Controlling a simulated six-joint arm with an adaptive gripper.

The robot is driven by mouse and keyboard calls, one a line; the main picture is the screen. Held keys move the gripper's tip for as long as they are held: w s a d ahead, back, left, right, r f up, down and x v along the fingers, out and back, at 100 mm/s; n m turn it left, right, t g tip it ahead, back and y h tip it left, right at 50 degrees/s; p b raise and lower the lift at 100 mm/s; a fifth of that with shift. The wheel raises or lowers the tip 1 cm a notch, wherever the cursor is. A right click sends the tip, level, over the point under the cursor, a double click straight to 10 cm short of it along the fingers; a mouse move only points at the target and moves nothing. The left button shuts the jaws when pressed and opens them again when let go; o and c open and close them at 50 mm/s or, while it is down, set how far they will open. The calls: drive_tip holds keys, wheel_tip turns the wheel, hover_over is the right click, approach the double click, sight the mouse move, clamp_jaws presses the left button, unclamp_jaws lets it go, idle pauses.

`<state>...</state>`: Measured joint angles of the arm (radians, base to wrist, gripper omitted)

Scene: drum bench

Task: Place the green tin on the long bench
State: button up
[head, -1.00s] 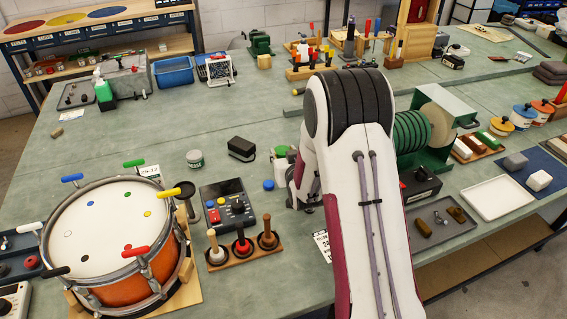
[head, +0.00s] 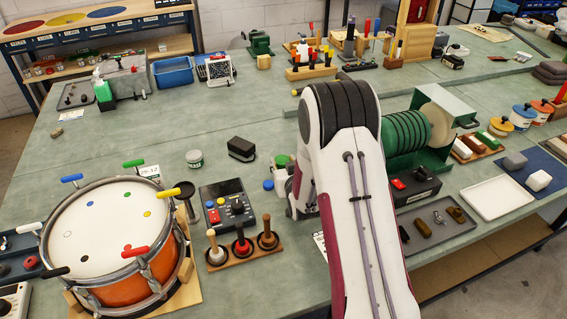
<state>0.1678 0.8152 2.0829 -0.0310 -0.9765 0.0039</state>
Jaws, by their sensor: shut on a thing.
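A small tin with a green top (head: 281,161) shows at the left edge of my arm, above the bench beside the blue-capped thing. My gripper (head: 292,198) is mostly hidden behind my own arm; only dark and pale parts of it show. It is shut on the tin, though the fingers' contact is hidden. I cannot tell whether the tin touches the bench. The long bench (head: 115,142) is a wide grey-green top running across the view.
A blue cap (head: 268,184), a control box (head: 228,203) and plungers (head: 241,245) are close by. A drum (head: 105,235) stands left. Bench behind the jar is clear.

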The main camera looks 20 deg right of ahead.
drive_tip(key=shift+f, duration=0.1)
idle(0.3)
drive_tip(key=o, duration=1.1)
drive_tip(key=shift+s+r, duration=0.25)
drive_tip(key=shift+s, duration=0.05)
drive_tip(key=shift+v, duration=5.7)
